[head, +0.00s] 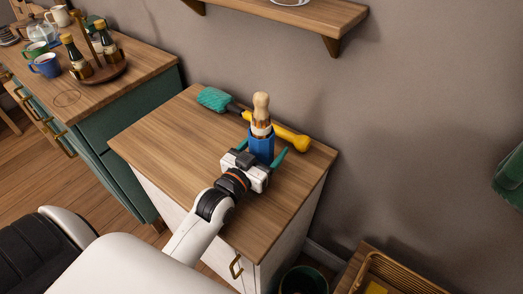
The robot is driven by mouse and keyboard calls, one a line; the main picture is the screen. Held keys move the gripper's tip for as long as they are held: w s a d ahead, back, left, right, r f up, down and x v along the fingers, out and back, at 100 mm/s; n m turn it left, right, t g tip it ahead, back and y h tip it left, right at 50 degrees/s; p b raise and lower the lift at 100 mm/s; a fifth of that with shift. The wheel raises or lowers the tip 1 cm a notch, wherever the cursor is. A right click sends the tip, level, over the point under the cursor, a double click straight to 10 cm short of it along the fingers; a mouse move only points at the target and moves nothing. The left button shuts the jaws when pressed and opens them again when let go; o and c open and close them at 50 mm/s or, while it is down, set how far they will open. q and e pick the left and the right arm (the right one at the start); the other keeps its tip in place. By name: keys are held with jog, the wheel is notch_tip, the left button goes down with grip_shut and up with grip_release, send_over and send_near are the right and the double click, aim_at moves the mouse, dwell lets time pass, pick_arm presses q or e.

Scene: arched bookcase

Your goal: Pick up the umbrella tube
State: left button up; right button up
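The umbrella tube (261,148) stands upright on the wooden top of a small cabinet (180,128). It is blue below, with brown and white bands and a pale wooden knob above. My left gripper (264,152) is at the near side of its blue part, with teal fingers spread to the left and right of it. The fingers look apart from the tube, and the gripper is open. The tube's lower end is hidden behind the gripper. My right gripper is out of view.
A teal-headed tool with a yellow handle (291,138) lies just behind the tube. At left, a green cabinet (130,127) holds mugs and a bottle tray (105,72). A wall shelf (300,13) hangs above. A basket (390,270) is at lower right.

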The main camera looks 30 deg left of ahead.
pick_arm(q)
jog(key=shift+w, duration=0.2)
jog(key=shift+r, duration=0.1)
jog(key=c, duration=1.1)
